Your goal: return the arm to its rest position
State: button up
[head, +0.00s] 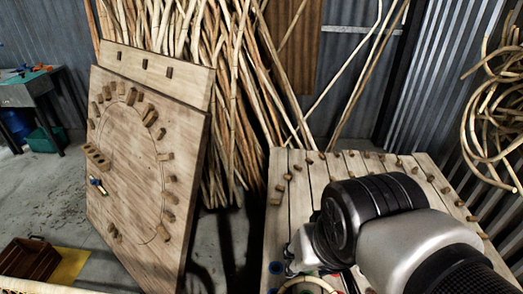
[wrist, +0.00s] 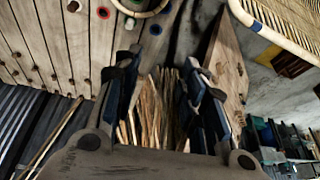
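My arm reaches in from the lower right of the head view, over a slatted wooden table (head: 285,215) with pegs along its edges. In the head view my gripper is mostly hidden behind my own arm links. In the wrist view my gripper (wrist: 165,72) shows two dark fingers well apart, with nothing held between them. Rattan poles (wrist: 155,110) show in the background through the gap. A curved rattan piece (head: 305,284) lies at the table's near edge, partly hidden by my arm; it also shows at the top of the wrist view (wrist: 140,12).
A tilted wooden board (head: 135,165) with a ring of pegs stands left of the table. Many rattan poles (head: 225,90) lean on the back wall. Rattan coils (head: 490,110) hang at the right. A brown crate (head: 28,258) sits lower left; floor shows between.

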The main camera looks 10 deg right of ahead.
jog(key=s+n, duration=0.1)
jog(key=s, duration=0.1)
jog(key=shift+s+a+r+n, duration=0.2)
jog(key=shift+s+r+n, duration=0.15)
jog(key=shift+r+n, duration=0.05)
jog(key=shift+f+b, duration=1)
jog(key=shift+f, duration=0.05)
